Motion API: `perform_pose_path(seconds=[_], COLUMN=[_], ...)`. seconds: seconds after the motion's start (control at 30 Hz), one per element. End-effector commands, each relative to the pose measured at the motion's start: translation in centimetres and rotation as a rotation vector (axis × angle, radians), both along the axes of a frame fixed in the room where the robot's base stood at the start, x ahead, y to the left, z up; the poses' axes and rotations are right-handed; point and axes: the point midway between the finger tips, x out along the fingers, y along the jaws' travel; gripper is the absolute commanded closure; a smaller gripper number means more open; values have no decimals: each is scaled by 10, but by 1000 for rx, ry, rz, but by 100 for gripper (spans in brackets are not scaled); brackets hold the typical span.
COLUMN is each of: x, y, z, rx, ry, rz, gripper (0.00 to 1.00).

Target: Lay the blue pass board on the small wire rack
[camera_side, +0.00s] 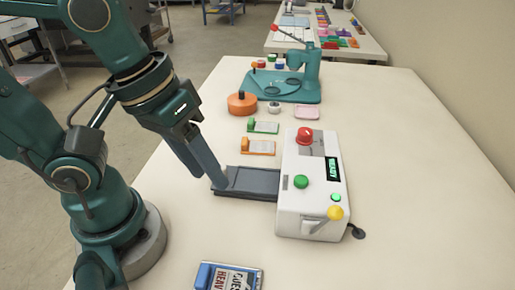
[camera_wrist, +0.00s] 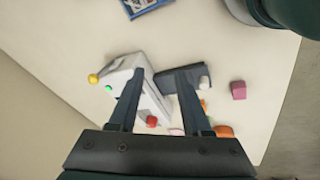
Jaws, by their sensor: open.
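The blue pass board (camera_side: 232,278) lies at the near edge of the side view, cut off by the frame, with a printed card on it. A blue piece shows at the top edge of the wrist view (camera_wrist: 146,6). I cannot make out a small wire rack in either view. My gripper (camera_side: 220,184) points down at the left end of the dark tray (camera_side: 262,181), away from the blue board. In the wrist view my gripper (camera_wrist: 160,72) is open and its fingers are apart with nothing held. Whether a fingertip touches the tray is unclear.
A white laminator (camera_side: 313,200) with a red knob stands right of the tray. Green (camera_side: 265,127) and orange (camera_side: 260,147) boards, an orange round pot (camera_side: 242,103) and a teal press (camera_side: 285,85) lie beyond. The table between tray and blue board is clear.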

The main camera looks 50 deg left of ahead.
Motion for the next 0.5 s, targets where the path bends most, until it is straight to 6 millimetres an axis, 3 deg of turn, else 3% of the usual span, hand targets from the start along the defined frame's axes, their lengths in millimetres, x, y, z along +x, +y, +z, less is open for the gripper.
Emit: perform_pose_path(seconds=[0.2,0.5], x=[15,18], y=[37,49], z=[3,3], rx=[138,210], ry=[-161,-203], rz=[-169,-244], gripper=[51,51])
